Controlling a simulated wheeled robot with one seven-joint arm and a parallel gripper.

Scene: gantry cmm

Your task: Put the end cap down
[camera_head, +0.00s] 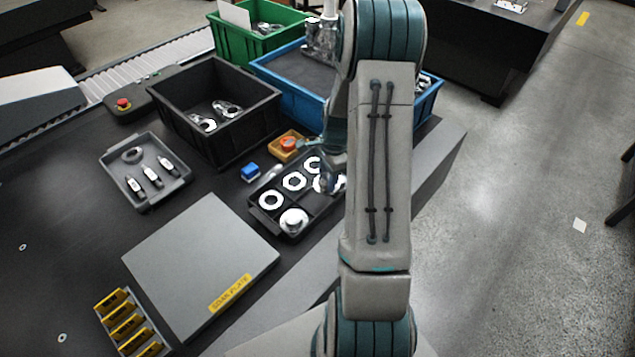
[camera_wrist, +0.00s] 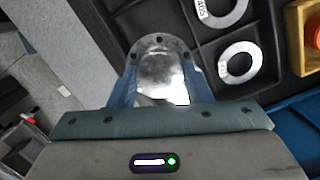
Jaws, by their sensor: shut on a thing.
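My gripper (camera_wrist: 158,88) is shut on a shiny metal end cap (camera_wrist: 160,68), with one blue finger on each side of its rounded flange. In the head view my gripper (camera_head: 332,184) is partly hidden by my arm, at the far right of a black divided tray (camera_head: 262,218). The held end cap overlaps the tray in the wrist view; I cannot tell whether it touches the tray floor. Bright ring-shaped parts (camera_head: 270,200) lie in other compartments. A domed metal part (camera_head: 293,220) sits in the nearest compartment.
A yellow box with a red button (camera_head: 288,145) and a small blue block (camera_head: 250,172) stand beside the tray. A black bin (camera_head: 180,125), a blue bin (camera_head: 290,98) and a green bin (camera_head: 228,40) stand behind. A grey plate (camera_head: 190,260) lies at front left.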

